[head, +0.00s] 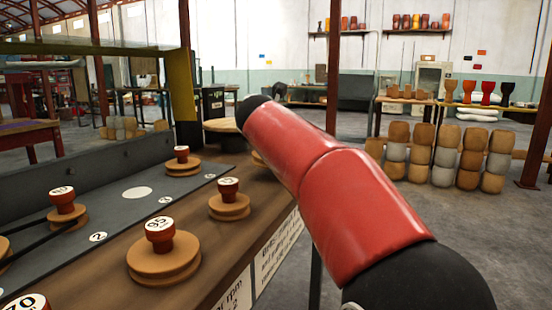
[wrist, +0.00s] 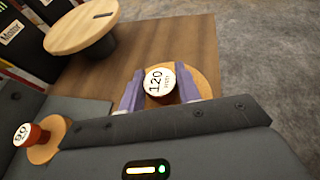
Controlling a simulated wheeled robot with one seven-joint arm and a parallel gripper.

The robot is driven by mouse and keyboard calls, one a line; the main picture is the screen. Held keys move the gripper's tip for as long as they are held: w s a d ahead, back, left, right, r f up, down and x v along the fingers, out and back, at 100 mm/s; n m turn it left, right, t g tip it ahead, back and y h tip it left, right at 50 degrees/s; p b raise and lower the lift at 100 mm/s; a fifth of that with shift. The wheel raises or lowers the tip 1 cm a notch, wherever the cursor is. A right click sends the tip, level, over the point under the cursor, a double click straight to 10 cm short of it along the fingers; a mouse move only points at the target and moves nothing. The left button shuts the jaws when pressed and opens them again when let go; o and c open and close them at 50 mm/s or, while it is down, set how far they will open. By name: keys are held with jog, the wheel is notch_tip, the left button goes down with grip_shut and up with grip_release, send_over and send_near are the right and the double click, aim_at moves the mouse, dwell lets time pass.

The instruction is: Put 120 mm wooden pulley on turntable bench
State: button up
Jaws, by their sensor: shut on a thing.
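The 120 mm wooden pulley (wrist: 188,84) is a round wooden disc with a red knob and a white cap marked 120. In the wrist view my gripper (wrist: 160,90) has its two purple fingers shut on the knob from both sides. The pulley is over the brown wooden top of a bench (wrist: 190,40); I cannot tell whether it touches it. A round wooden turntable (wrist: 80,25) on a dark foot stands beyond, at the upper left; it also shows in the head view (head: 222,125). In the head view my arm hides the gripper.
Other pulleys stand along the bench, including one marked 95 (head: 163,255) and one marked 90 (wrist: 42,147). A dark panel (head: 110,225) with white discs and a belt runs along the left. Stacked drum bodies (head: 445,150) stand at the right, beyond open grey floor.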

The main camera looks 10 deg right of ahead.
notch_tip(320, 180, down, 4)
jog(key=shift+r+b, duration=0.25)
jog(key=shift+b, duration=0.4)
jog(key=shift+r, duration=0.1)
jog(key=o, duration=1.1)
jog(key=shift+c, duration=0.2)
jog(key=shift+s, duration=0.1)
jog(key=p+v, duration=0.1)
jog(key=v, duration=1)
jog(key=shift+s, duration=0.35)
jog(key=shift+a+r, duration=0.15)
